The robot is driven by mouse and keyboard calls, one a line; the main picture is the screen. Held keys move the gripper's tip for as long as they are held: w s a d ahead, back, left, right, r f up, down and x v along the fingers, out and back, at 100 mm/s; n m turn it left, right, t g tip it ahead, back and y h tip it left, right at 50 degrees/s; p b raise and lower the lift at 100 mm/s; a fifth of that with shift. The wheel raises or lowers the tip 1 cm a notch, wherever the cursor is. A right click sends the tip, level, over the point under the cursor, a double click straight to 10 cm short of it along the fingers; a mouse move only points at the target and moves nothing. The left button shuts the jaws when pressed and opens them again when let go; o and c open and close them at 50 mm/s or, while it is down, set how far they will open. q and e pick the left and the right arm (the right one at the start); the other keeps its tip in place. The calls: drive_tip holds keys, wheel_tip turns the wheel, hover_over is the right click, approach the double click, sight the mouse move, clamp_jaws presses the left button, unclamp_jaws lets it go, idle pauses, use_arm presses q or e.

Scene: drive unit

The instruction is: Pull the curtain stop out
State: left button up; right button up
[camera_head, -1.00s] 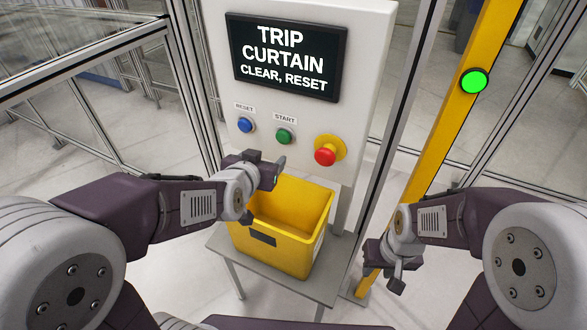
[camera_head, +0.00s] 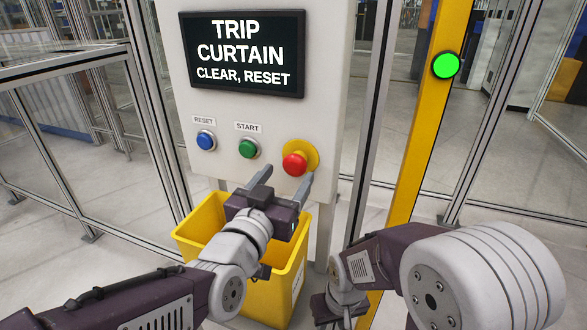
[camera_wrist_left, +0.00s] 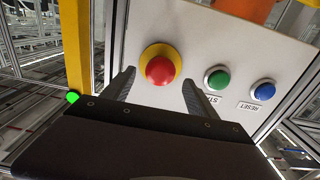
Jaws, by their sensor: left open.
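The curtain stop is a red mushroom button (camera_head: 295,163) on a yellow collar, at the lower right of the white panel (camera_head: 225,110). It also shows in the left wrist view (camera_wrist_left: 160,69), where its collar is visible around the red head. My left gripper (camera_head: 284,178) is open and empty, its fingers pointing at the panel just below the button. In the left wrist view the fingertips (camera_wrist_left: 158,82) lie either side of the button's lower part; I see no contact. My right gripper (camera_head: 333,308) hangs low at the right, its fingers unclear.
A blue RESET button (camera_head: 206,140) and a green START button (camera_head: 248,148) sit left of the stop. The display (camera_head: 243,55) reads "TRIP CURTAIN CLEAR, RESET". A yellow bin (camera_head: 200,225) stands below the panel. A yellow post (camera_head: 425,120) with a lit green lamp (camera_head: 445,65) stands right.

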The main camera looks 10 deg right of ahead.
sight(293, 168)
use_arm(q)
drive_tip(key=x, duration=0.5)
drive_tip(key=shift+w+d, duration=0.1)
drive_tip(key=shift+w, duration=0.1)
